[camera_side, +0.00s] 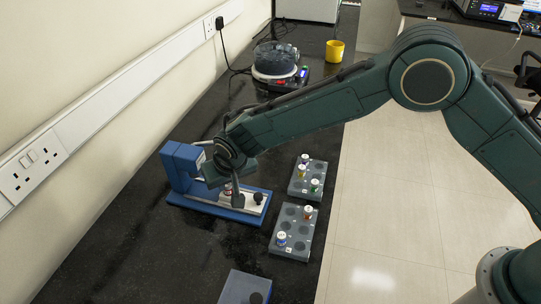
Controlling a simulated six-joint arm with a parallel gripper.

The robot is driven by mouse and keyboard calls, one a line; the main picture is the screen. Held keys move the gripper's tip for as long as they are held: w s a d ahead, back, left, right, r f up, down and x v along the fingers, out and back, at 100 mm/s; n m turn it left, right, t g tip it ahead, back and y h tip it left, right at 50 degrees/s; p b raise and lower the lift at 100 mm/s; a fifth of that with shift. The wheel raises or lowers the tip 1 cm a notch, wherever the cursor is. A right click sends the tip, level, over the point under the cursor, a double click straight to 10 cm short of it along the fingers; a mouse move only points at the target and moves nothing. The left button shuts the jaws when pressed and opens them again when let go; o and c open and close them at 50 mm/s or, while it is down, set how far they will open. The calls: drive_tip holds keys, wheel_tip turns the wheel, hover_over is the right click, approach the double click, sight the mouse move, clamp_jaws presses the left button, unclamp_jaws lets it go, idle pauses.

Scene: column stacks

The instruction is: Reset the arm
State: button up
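My gripper (236,188) points down at the blue device (178,160), above its light plate (247,206). A small column with a red band (227,190) stands close by the fingers, partly hidden. I cannot tell whether the fingers touch it, or whether they are open or shut. A dark round knob (258,197) sits on the plate to the right of the fingers.
Two grey racks, the upper one (307,166) and the lower one (281,242), hold several small capped columns. A blue-grey block (238,287) lies at the front. A round glass-topped machine (275,62) and a yellow cup (334,51) stand behind. The left wall has sockets (32,168).

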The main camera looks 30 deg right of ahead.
drive_tip(key=o, duration=0.8)
drive_tip(key=shift+r, duration=0.1)
drive_tip(key=shift+r, duration=2.9)
